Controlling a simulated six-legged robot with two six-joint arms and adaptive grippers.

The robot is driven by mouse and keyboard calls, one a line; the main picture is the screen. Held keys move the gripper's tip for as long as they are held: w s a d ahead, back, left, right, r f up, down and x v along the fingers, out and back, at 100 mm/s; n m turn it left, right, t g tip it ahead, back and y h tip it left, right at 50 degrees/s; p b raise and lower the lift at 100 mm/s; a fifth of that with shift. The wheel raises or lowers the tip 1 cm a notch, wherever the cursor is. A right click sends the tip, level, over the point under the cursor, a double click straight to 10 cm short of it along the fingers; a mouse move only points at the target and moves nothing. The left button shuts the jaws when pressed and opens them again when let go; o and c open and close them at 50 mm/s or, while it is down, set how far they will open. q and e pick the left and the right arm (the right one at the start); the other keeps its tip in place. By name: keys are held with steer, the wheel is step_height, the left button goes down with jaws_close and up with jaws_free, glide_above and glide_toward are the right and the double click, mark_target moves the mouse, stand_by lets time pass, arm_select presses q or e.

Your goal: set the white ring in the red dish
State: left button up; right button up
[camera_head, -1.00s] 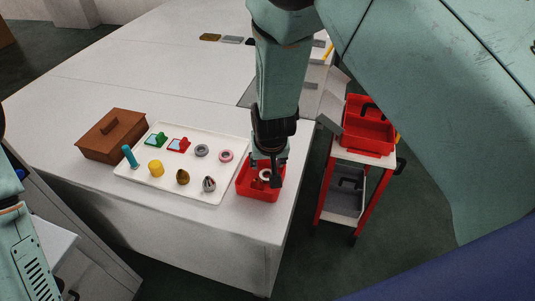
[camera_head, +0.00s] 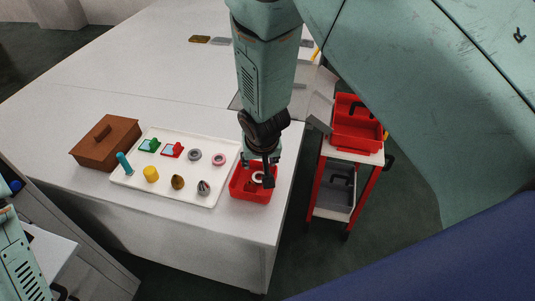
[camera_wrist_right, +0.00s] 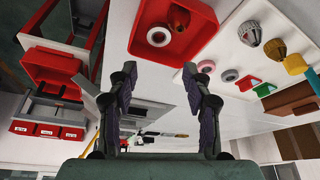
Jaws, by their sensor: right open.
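The white ring (camera_head: 258,177) lies inside the red dish (camera_head: 238,193) near the front right of the white table. In the right wrist view the white ring (camera_wrist_right: 159,36) lies on the floor of the red dish (camera_wrist_right: 200,34), near one wall. My right gripper (camera_head: 259,172) is over the dish, pointing down. In the right wrist view my right gripper (camera_wrist_right: 160,76) has its fingers wide apart with nothing between them, and the ring shows beyond the fingertips, apart from them. My left arm shows at the lower left edge; its gripper is out of view.
A white tray (camera_head: 208,199) left of the dish holds several small items, among them a grey ring (camera_head: 194,155) and a pink ring (camera_head: 219,159). A brown box (camera_head: 105,142) stands left of it. A cart with a red bin (camera_head: 357,137) stands right.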

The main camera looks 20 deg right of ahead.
steer(key=s+d+f+g, duration=0.1)
steer(key=s+d+f, duration=0.3)
steer(key=s, duration=0.5)
steer(key=s+d+f+g, duration=0.1)
steer(key=s+f+g, duration=0.1)
steer(key=s+f, duration=0.55)
steer(key=s+d+r+n+g, duration=0.1)
steer(key=s+d, duration=0.1)
steer(key=s, duration=1.5)
steer(key=shift+n+y, duration=0.4)
